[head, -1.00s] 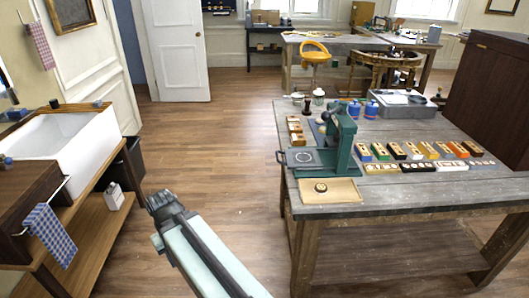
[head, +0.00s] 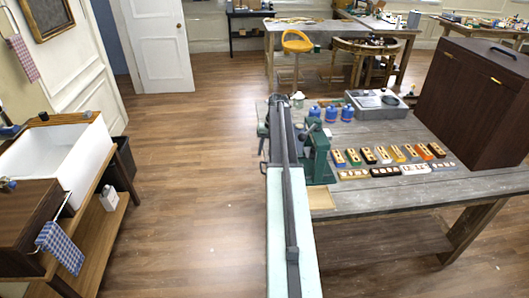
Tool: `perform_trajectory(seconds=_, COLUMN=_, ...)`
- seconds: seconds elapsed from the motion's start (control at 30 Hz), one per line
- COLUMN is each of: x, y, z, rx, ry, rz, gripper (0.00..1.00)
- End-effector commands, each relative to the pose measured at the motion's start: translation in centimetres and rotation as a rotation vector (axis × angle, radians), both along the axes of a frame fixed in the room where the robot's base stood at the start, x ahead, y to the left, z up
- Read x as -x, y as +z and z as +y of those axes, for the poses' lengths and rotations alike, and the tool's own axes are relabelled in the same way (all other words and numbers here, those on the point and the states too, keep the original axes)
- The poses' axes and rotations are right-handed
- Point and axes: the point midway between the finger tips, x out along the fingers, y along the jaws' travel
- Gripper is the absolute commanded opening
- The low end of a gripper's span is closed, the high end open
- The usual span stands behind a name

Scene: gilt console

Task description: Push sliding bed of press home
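The green press (head: 318,152) stands on the near left corner of the grey wooden table. Only a dark loop (head: 264,169), seemingly the handle of the bed, shows at the left edge of my arm. How far out the bed stands is hidden. My gripper (head: 283,103) is at the far end of the arm, over or beside the press. Its fingers are not clear, and I cannot tell whether it touches anything.
A pale wooden tray (head: 322,198) is partly hidden by my arm. Blue-capped jars (head: 331,113), a grey box (head: 376,104) and rows of small coloured blocks (head: 397,154) lie to the right.

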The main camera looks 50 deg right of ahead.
Motion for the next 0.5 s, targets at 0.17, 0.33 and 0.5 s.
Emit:
perform_trajectory(seconds=0.17, x=0.3, y=-0.3, z=-0.5, rx=-0.001, ry=-0.006, rz=-0.002, gripper=0.32)
perform_trajectory(seconds=0.33, x=0.1, y=-2.0, z=-0.3, rx=-0.001, ry=-0.006, rz=-0.002, gripper=0.32)
perform_trajectory(seconds=0.5, x=-0.3, y=-4.9, z=0.2, rx=0.0, ry=-0.006, rz=-0.001, gripper=0.32)
